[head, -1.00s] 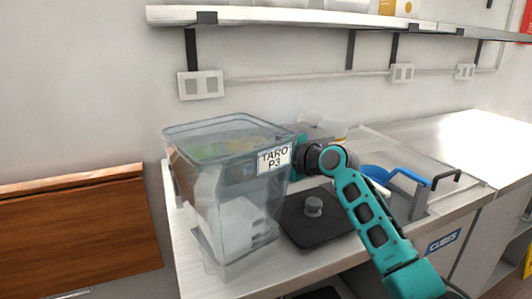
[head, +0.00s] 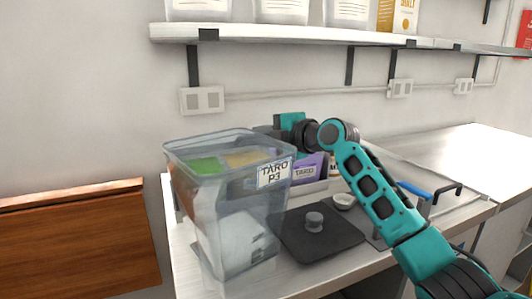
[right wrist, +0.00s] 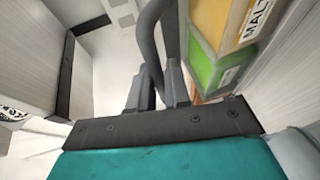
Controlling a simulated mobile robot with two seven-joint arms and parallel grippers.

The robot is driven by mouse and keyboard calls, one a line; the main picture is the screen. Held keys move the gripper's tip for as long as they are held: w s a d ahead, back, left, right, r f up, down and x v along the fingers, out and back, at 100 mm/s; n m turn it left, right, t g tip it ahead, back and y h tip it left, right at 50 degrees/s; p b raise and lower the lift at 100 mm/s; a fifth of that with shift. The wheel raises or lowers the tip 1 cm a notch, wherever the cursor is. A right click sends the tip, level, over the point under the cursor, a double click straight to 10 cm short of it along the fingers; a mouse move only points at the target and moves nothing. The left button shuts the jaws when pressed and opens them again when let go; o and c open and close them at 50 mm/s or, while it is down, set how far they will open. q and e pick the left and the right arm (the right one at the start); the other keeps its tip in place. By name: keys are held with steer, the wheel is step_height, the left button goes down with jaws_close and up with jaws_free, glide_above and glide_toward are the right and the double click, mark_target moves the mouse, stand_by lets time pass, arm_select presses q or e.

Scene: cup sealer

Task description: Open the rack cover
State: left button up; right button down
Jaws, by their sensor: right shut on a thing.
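A clear bin (head: 235,205) labelled TARO P3 stands on the left end of the counter, with green and tan packs inside. I cannot make out a separate cover on it. My right gripper (head: 263,131) is behind the bin's back right rim, its fingertips partly hidden. In the right wrist view the gripper (right wrist: 158,88) is shut on a dark grey curved bar (right wrist: 152,50), which looks like a handle. Green and yellow packs (right wrist: 215,45), one marked MALT, are just right of the fingers. My left gripper is out of view.
A black square lid (head: 320,238) with a knob lies right of the bin, a small white bowl (head: 344,201) beside it. A purple TARO pack (head: 308,170) stands behind. A shelf (head: 300,35) with containers hangs above. The far right counter is clear.

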steer(key=shift+w+a+r+p, duration=0.15)
steer(key=shift+w+r, duration=0.25)
steer(key=shift+r, duration=0.35)
steer(key=shift+w+a+r+p, duration=0.15)
steer(key=shift+w+r, duration=0.3)
steer(key=shift+r, duration=0.3)
steer(key=shift+w+a+r+p, duration=0.15)
steer(key=shift+w+r, duration=0.25)
steer(key=shift+r, duration=0.35)
steer(key=shift+d, duration=0.1)
steer(key=shift+f, duration=0.15)
